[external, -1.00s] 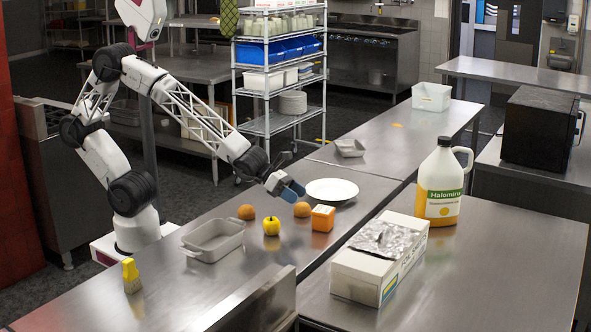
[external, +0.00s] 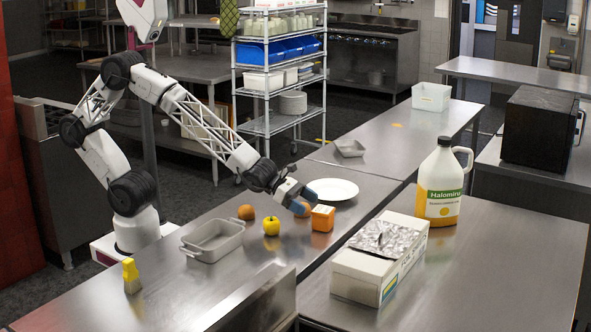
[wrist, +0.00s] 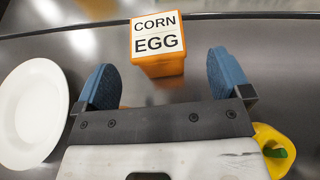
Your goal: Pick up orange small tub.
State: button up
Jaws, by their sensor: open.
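The orange small tub (external: 322,218) stands upright on the steel table, to the right of the yellow apple-like item in the external view. In the wrist view the tub (wrist: 158,60) has a white label reading "CORN EGG" and sits ahead of my gripper, roughly centred between the fingers. My gripper (external: 304,199) is just left of and above the tub. Its two blue fingers (wrist: 165,84) are spread apart with nothing between them. The tub is not gripped.
A white plate (external: 332,189) lies behind the tub. A yellow apple-like item (external: 271,226), an orange ball (external: 246,212) and a grey tray (external: 212,243) are to the left. A foil-topped box (external: 372,262) and a jug (external: 439,185) stand on the right table.

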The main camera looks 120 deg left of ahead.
aim_at(323, 210)
jog(key=shift+w+a+f, duration=0.1)
jog(key=shift+w+f, duration=0.1)
jog(key=shift+w, duration=0.45)
jog(key=shift+w, duration=0.15)
jog(key=shift+x, duration=2.45)
jog(key=shift+a, duration=0.2)
jog(key=shift+c, duration=0.4)
jog(key=c, duration=1)
jog(key=shift+c, duration=0.2)
jog(key=shift+r, duration=0.1)
jog(key=shift+r, duration=1.8)
jog(key=s+d+r, duration=0.1)
jog(key=s+d, duration=0.2)
jog(key=s, duration=1.2)
jog(key=shift+s+d+r, duration=0.15)
jog(key=shift+s+d, duration=0.05)
jog(key=shift+s, duration=0.1)
